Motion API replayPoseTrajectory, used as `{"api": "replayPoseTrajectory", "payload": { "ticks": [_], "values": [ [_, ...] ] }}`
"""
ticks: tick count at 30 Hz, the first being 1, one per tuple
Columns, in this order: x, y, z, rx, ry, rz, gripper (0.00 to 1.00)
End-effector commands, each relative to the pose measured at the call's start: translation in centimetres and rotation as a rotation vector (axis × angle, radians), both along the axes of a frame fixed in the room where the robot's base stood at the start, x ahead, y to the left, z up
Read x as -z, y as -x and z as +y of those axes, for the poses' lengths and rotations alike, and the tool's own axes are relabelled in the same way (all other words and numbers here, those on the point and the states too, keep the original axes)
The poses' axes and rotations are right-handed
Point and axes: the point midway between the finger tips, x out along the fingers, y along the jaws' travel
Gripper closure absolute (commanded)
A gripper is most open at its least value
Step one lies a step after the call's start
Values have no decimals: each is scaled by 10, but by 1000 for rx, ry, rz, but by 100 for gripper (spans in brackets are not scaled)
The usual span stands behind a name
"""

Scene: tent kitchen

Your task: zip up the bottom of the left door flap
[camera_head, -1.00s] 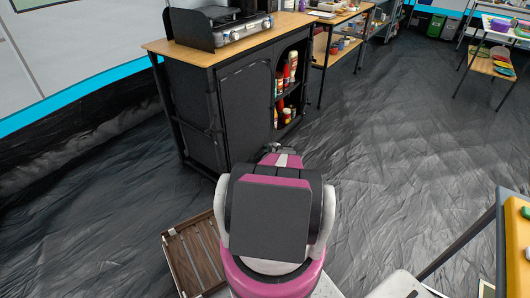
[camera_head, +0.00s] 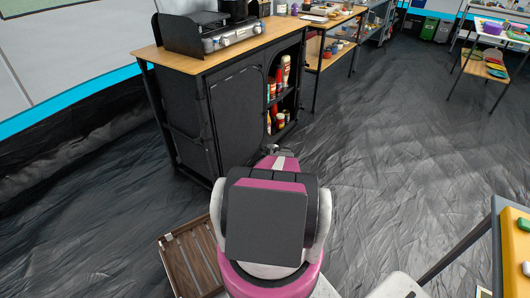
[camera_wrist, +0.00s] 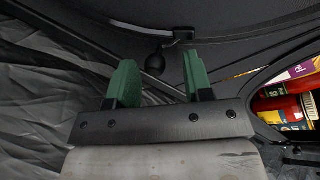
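The left door flap (camera_head: 238,122) is a dark fabric panel on the front of the black camp cabinet (camera_head: 180,115). It covers the cabinet's left opening, with a curved seam along its edge. In the wrist view, a small black rounded pull (camera_wrist: 155,66) hangs from a dark bracket beyond my gripper (camera_wrist: 155,82). My gripper's two green fingers are apart, with the pull lying between them in the picture and no visible contact. In the head view my gripper (camera_head: 277,150) is near the lower front of the cabinet, mostly hidden by my arm.
The cabinet's right opening shows red and white bottles (camera_head: 279,85). A stove (camera_head: 230,35) sits on the wooden top. A brown slatted crate (camera_head: 192,262) lies on the floor left of my arm. A yellow-topped table (camera_head: 514,245) stands at right. The dark floor between is clear.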

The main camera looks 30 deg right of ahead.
Motion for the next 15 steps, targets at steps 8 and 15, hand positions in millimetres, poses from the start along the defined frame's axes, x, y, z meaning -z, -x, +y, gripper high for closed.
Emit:
{"api": "replayPoseTrajectory", "payload": {
  "ticks": [8,15],
  "values": [
    [-7,18,-8,0,0,0,53],
    [-19,57,-27,0,0,0,53]
  ]
}}
